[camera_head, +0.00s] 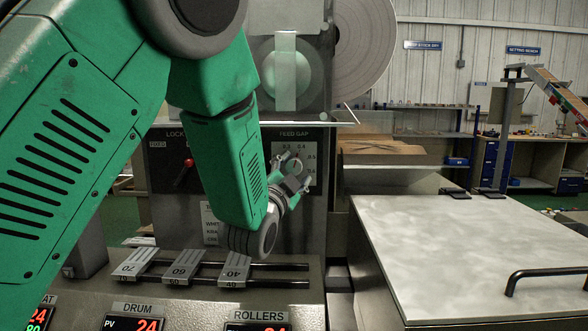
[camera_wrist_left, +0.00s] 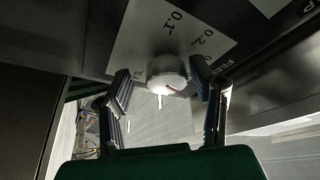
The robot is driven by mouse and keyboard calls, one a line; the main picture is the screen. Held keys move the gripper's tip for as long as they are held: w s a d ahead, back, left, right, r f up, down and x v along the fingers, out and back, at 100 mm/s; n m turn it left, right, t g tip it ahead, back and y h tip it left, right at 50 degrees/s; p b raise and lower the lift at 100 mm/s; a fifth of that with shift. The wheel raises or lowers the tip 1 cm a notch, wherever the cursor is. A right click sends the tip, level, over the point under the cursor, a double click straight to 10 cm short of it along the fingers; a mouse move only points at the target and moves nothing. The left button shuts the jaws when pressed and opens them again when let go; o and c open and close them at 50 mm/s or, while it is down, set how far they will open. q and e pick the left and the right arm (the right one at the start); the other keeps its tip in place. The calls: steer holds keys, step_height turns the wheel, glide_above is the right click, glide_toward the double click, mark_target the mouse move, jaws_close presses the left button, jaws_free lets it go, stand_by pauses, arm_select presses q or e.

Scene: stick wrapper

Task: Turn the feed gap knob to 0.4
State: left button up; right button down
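The feed gap knob (camera_wrist_left: 167,74) is a round, pale knob on a light scale plate (camera_head: 306,151) under the words FEED GAP. In the wrist view the plate (camera_wrist_left: 150,35) shows the marks 0.1 and 0.2. My left gripper (camera_head: 290,172) is at the knob, with its fingers apart on either side of it. In the wrist view the left finger shows a gap to the knob, and the right finger is close beside it; I cannot tell whether it touches. The knob's pointer setting cannot be read clearly. My right gripper is not in view.
A red-tipped lever (camera_head: 184,173) is left of my forearm on the same panel. Sliding weights marked 70, 60 and 40 (camera_head: 235,268) sit on rails below. A pale flat lid (camera_head: 460,250) with a black handle is at the right. A clear shelf edge (camera_head: 310,122) lies above the panel.

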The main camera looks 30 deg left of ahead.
arm_select(q)
steer(key=shift+w+a+r, duration=0.1)
steer(key=shift+s, duration=0.5)
steer(key=v, duration=1.1)
steer(key=shift+f, duration=0.3)
steer(key=shift+w, duration=0.15)
steer(key=w+r+n+y, duration=0.1)
steer(key=w+n+y, duration=0.1)
steer(key=w+n, duration=0.1)
steer(key=w+a+r+n+y, duration=0.1)
steer(key=w+n+y, duration=0.1)
steer(key=w+n, duration=0.2)
steer(key=w+a+r+n+y, duration=0.1)
steer(key=w+n+y, duration=0.1)
steer(key=w+n, duration=0.2)
steer(key=shift+w+a+r+p, duration=0.2)
steer(key=shift+w+r+p, duration=0.05)
steer(key=shift+p, duration=0.05)
